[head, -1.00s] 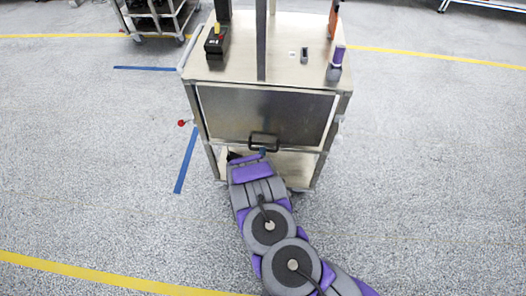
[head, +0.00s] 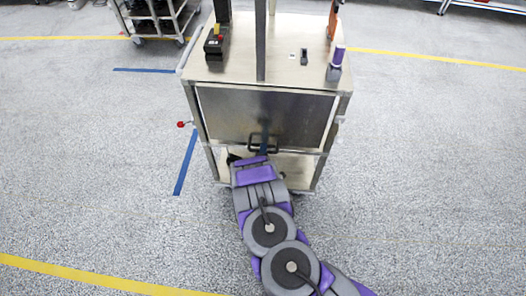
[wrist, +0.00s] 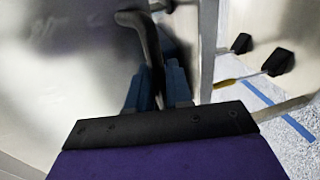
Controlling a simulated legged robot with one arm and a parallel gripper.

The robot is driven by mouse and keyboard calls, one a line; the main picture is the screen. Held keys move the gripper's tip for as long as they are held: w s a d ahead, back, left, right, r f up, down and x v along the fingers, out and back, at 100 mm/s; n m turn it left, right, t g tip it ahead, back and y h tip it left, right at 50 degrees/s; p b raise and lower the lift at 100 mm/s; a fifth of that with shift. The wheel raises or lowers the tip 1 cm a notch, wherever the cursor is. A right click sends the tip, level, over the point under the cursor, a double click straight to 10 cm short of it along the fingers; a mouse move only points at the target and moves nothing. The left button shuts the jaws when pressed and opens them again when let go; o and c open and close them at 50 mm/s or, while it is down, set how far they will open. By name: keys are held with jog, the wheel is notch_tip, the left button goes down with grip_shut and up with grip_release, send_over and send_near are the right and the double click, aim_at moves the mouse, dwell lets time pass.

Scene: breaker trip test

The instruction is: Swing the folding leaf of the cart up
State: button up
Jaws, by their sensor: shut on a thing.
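The cart (head: 285,60) stands ahead of me with its folding leaf (head: 270,112) hanging down at the near side, a grey metal panel. A black handle (head: 252,142) sits at the leaf's lower edge. My gripper (head: 264,150) is at this handle. In the wrist view the blue fingers of my gripper (wrist: 157,85) are shut on the black handle (wrist: 150,42), with the leaf (wrist: 70,60) filling the left side. My wrist hides part of the cart's lower shelf.
On the cart top stand a black device with a yellow and red top (head: 216,42), a small dark item (head: 304,57) and a purple-capped bottle (head: 336,62). A red-knobbed lever (head: 182,124) sticks out at the left.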

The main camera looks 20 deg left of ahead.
jog(key=shift+f, duration=0.1)
grip_shut()
jog(key=shift+s, duration=0.1)
jog(key=s+d+r+g+h+p, duration=0.15)
jog(key=s+r+g+p, duration=0.25)
jog(key=s+r+p, duration=0.5)
jog(key=s+d+r+g+h+p, duration=0.1)
jog(key=s+d+r+g+p, duration=0.3)
jog(key=s+p, duration=0.45)
jog(key=s+r+g+p, duration=0.3)
jog(key=r+g, duration=0.1)
jog(key=r, duration=0.7)
jog(key=s+r+g+h+p, duration=0.1)
jog(key=s+r+g+p, duration=0.2)
jog(key=r, duration=0.9)
jog(key=shift+g, duration=0.6)
